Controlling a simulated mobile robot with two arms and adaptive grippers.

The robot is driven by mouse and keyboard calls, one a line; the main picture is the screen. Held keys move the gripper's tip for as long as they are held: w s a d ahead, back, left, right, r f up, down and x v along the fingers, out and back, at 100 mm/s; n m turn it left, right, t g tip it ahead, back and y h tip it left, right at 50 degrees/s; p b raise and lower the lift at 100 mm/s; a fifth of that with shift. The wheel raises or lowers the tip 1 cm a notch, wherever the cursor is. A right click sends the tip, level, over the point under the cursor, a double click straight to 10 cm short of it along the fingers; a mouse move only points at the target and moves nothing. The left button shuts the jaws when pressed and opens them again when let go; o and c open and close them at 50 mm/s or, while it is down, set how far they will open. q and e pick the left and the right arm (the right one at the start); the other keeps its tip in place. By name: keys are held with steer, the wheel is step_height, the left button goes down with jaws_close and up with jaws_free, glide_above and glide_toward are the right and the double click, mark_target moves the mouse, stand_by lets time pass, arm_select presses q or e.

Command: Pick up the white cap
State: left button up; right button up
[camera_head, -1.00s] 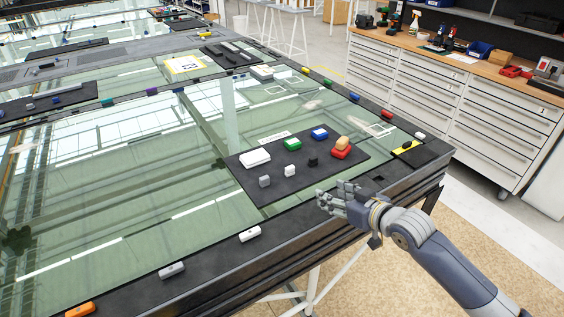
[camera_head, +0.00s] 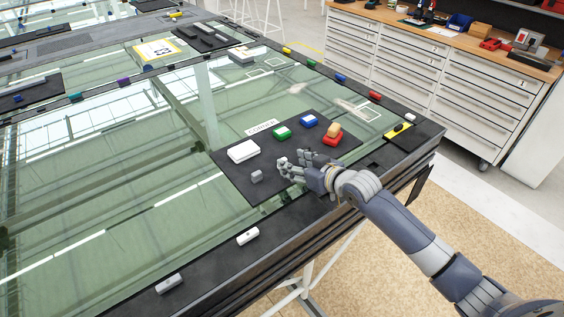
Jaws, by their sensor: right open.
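My right gripper (camera_head: 292,170), a grey hand with several fingers, is open above the dark mat (camera_head: 235,180). Its fingertips are over the spot of the small white cap (camera_head: 283,161), which is mostly hidden behind them; I cannot tell whether they touch it. A small grey cap (camera_head: 257,176) stands just left of the fingers. The small black cap is hidden by the hand. My left gripper is not in view.
On the mat are a larger white block (camera_head: 243,151), a green block (camera_head: 282,133), a blue block (camera_head: 308,121) and a red block (camera_head: 332,138) with an orange piece on top. White pieces (camera_head: 248,236) lie along the table's front edge. A yellow-and-black item (camera_head: 398,131) lies at right.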

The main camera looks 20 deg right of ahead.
steer(key=p+x, duration=0.1)
steer(key=x, duration=0.2)
steer(key=shift+a, duration=0.3)
steer(key=shift+w+a+f, duration=0.15)
steer(key=shift+w+f, duration=0.05)
steer(key=shift+w, duration=0.15)
steer(key=shift+w+f, duration=0.2)
steer(key=shift+w, duration=0.05)
steer(key=shift+s, duration=0.1)
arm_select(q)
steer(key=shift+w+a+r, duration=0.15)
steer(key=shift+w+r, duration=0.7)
arm_select(e)
steer(key=c, duration=0.8)
